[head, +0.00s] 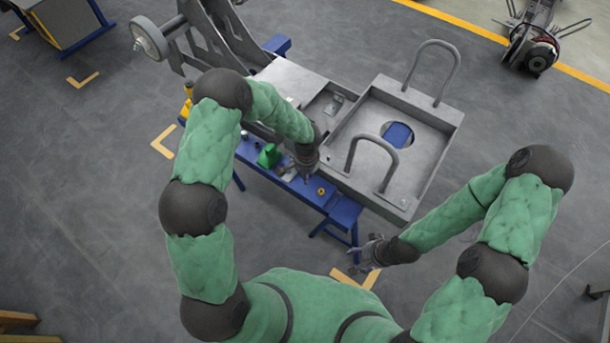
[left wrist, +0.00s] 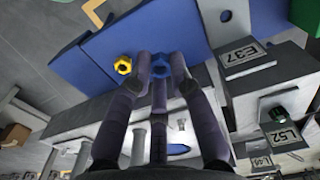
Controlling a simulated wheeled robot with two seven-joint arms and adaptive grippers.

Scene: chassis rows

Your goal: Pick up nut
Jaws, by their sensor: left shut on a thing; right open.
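My left gripper (left wrist: 160,68) is shut on a blue nut (left wrist: 160,60), which shows between its fingertips in the left wrist view. I cannot tell whether the nut touches the surface beneath. A yellow nut (left wrist: 122,65) lies just left of the fingers on the blue bench. In the head view the yellow nut (head: 321,191) is on the bench by my left gripper (head: 306,175), which hides the blue nut there. My right gripper (head: 367,256) is open and empty, above the floor at the bench's right.
The blue bench (head: 345,212) carries a green object (head: 268,155) and several small parts. A grey metal chassis tray (head: 440,112) with two upright hoops stands behind. In the left wrist view, blocks labelled E37 (left wrist: 245,55) and L52 (left wrist: 283,138) are right of the fingers.

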